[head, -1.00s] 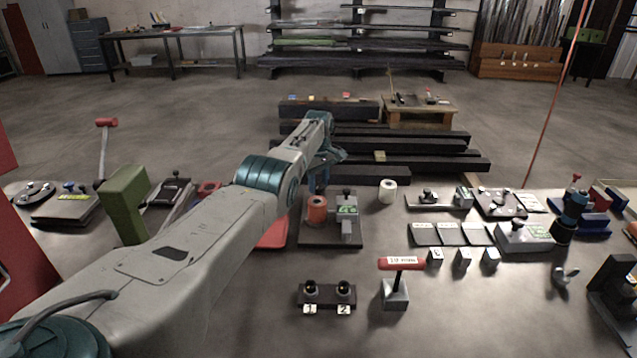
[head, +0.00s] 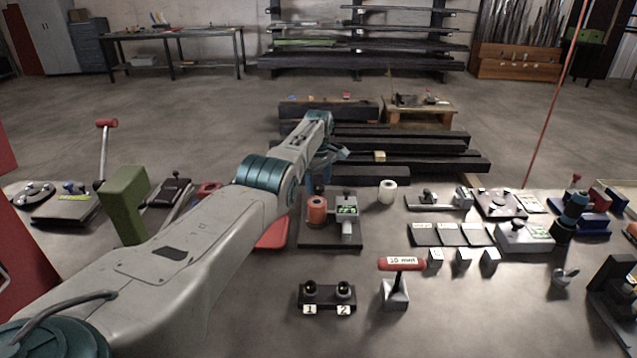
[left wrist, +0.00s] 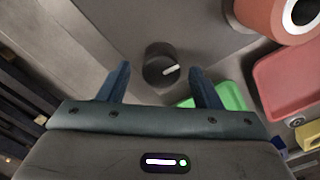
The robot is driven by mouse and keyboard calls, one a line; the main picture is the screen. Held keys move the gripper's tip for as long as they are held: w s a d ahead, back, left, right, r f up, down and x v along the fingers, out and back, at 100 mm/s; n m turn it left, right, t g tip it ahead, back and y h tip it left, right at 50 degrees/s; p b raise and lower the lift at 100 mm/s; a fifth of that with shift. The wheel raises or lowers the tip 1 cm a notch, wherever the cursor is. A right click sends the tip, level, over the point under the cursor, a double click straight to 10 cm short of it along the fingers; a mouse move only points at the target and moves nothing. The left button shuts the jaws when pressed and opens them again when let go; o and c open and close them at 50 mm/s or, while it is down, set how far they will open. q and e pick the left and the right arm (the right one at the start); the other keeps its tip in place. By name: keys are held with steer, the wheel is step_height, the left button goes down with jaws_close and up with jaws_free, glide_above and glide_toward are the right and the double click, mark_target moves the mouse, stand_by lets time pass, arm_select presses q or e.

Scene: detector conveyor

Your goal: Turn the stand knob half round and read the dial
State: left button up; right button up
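In the left wrist view a dark round knob (left wrist: 160,66) with a white pointer mark sits on a grey surface, just beyond and between the tips of my left gripper (left wrist: 163,80). The two fingers are apart and nothing is held. In the head view my left gripper (head: 322,172) is above the back of a small dark base plate (head: 318,242), partly hidden by its own arm. On that plate stand an orange roll (head: 317,211) and a grey stand with a green-lit dial (head: 347,210). The dial reading is too small to tell. My right gripper is not in view.
A white roll (head: 387,192) stands right of the plate. A red-handled tool (head: 401,264) and a block with two black knobs (head: 326,295) are in front. In the left wrist view a red tray (left wrist: 288,85) lies at the right. Dark beams lie behind the bench.

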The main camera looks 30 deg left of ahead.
mark_target(319, 186)
arm_select(q)
steer(key=shift+r, duration=0.3)
step_height(319, 186, up, 10)
steer(key=b, duration=0.1)
stand_by(0.3)
stand_by(0.4)
